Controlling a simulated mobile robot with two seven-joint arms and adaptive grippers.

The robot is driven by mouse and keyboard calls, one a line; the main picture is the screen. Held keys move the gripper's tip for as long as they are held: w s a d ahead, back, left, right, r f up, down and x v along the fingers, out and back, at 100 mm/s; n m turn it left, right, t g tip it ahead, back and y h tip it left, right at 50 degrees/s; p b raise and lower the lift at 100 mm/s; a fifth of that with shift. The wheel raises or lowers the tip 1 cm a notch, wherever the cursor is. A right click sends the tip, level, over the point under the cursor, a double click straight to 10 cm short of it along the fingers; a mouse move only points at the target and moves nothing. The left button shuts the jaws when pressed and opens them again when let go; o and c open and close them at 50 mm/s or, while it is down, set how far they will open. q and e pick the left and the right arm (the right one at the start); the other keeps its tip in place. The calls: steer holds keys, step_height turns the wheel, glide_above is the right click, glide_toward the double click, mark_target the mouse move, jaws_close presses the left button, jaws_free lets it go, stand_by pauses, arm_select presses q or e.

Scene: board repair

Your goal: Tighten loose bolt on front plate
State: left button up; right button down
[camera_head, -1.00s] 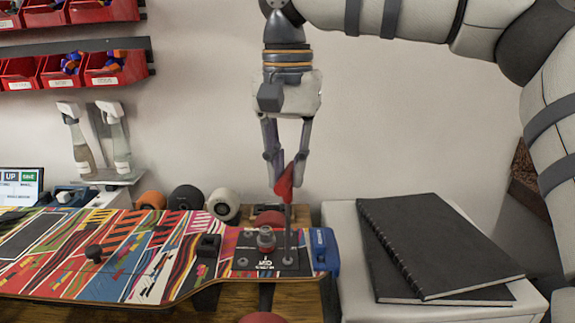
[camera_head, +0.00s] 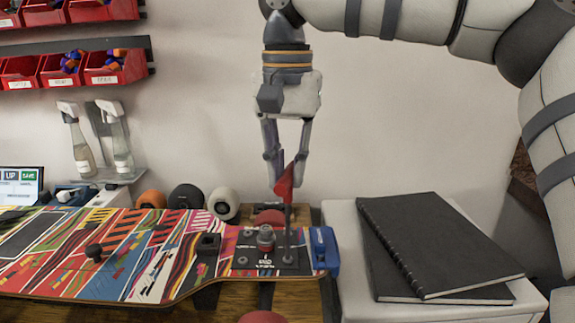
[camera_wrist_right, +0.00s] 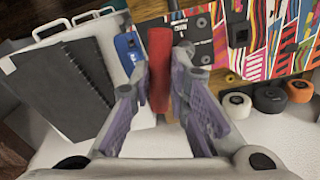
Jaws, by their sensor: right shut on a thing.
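My right gripper (camera_head: 286,168) points down above the right end of a colourful skateboard deck (camera_head: 150,262). It is shut on the red handle of a driver tool (camera_head: 285,184), which also shows between the purple-grey fingers in the right wrist view (camera_wrist_right: 158,70). Other bolt heads show on the plate's left side. My left gripper is not in view.
A blue clamp-like part (camera_head: 325,250) sits at the deck's right end. Black notebooks (camera_head: 435,240) lie on a white surface at right. Several wheels (camera_head: 223,203) stand behind the deck.

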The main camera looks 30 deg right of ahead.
stand_by(0.4)
steer(key=m, duration=1)
steer(key=shift+f+m, duration=0.1)
steer(key=shift+m, duration=0.9)
